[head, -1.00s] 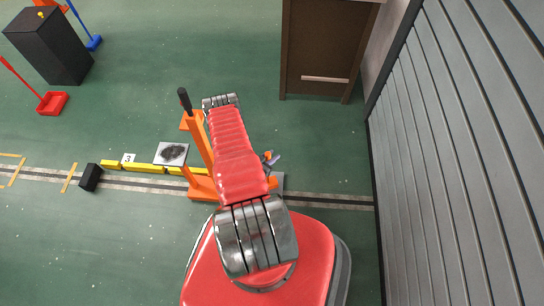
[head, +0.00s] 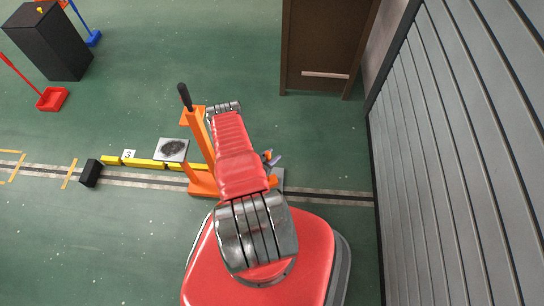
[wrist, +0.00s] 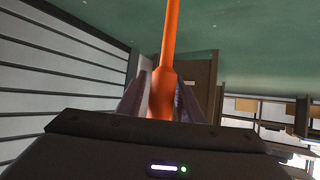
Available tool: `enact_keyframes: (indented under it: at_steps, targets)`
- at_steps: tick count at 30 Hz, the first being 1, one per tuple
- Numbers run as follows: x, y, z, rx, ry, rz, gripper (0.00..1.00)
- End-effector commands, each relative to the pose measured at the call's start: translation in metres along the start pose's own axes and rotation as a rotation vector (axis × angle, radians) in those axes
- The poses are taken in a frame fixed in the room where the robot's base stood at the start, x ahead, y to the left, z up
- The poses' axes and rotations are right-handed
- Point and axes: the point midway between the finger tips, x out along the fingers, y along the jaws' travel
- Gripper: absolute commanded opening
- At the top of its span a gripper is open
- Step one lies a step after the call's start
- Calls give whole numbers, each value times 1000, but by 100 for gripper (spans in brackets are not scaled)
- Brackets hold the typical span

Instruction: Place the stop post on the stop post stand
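My gripper (wrist: 163,100) has its two grey fingers on either side of an orange post (wrist: 168,60) and looks shut on it. In the wrist view the post is thick between the fingers and thinner farther out. In the head view my arm covers most of the gripper; only a small grey part of it (head: 271,160) with a bit of orange shows to the right of the arm. An orange stand (head: 203,184) with an upright and a black-handled lever (head: 185,97) is left of my arm, on the floor track. Its right side is hidden by my arm.
A floor track (head: 335,198) runs across the floor. Yellow bars (head: 145,164), a grey plate with a dark patch (head: 172,150) and a black block (head: 91,173) lie along it. A brown cabinet (head: 325,50) stands behind, and a grey slatted wall (head: 455,160) closes the right.

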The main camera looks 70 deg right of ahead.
Motion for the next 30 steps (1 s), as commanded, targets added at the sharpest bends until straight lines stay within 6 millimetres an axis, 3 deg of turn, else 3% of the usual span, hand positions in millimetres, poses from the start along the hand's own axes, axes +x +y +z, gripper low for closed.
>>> enact_keyframes:
  at_steps: [3,16,30]
  targets:
    - [0,0,0,0,0,0,42]
    - [-8,-1,-1,-1,-1,-2,42]
    - [-73,-2,0,-2,-1,-4,42]
